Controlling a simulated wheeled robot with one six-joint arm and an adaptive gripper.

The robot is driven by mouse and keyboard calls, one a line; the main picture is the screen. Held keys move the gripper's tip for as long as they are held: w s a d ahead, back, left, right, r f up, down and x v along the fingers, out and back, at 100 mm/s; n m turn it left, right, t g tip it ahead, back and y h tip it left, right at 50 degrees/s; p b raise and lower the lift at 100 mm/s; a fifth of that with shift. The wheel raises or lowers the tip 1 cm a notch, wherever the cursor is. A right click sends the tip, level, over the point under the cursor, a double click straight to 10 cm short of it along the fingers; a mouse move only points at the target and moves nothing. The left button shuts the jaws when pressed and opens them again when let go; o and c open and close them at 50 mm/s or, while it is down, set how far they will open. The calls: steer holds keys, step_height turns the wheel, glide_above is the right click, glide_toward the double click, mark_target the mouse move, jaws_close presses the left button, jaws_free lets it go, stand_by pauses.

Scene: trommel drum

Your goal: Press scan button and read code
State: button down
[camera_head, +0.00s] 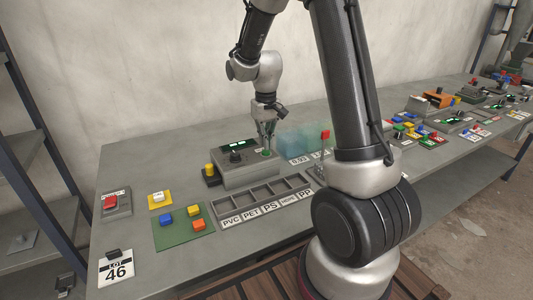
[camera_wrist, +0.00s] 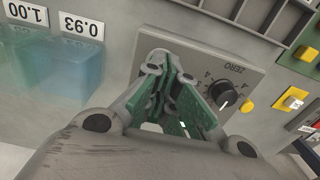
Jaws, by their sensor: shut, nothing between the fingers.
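A grey instrument box (camera_head: 250,176) with a lit dark display (camera_head: 234,147) and a black knob (camera_head: 236,157) stands on the bench. The display's text is too small to read. My gripper (camera_head: 267,148) is shut and empty, pointing down over the right end of the box top, at a small green spot (camera_head: 266,154). I cannot tell whether it touches. In the wrist view my green-padded fingers (camera_wrist: 178,100) are beside the knob (camera_wrist: 222,94) marked ZERO and hide part of the panel. A red button (camera_head: 110,202) sits on a separate grey box at the left.
A divided tray (camera_head: 262,192) with labels such as PVC, PET and PS lies in front. Translucent blue-green tanks (camera_head: 297,140) stand right of the box. A green board (camera_head: 183,237) with coloured blocks and a LOT 46 card (camera_head: 117,267) lie left. Bare bench shows behind the red button.

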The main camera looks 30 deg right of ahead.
mark_target(266, 151)
steer(key=shift+f, duration=1.2)
stand_by(0.6)
step_height(266, 151, up, 8)
stand_by(0.8)
stand_by(0.7)
steer(key=s+r+t, duration=0.2)
steer(key=s+r, duration=0.4)
steer(key=s, duration=0.6)
steer(key=s+r+t, duration=0.2)
steer(key=s+r, duration=0.5)
steer(key=s, duration=0.6)
steer(key=shift+s+d, duration=0.2)
steer(key=shift+s, duration=0.1)
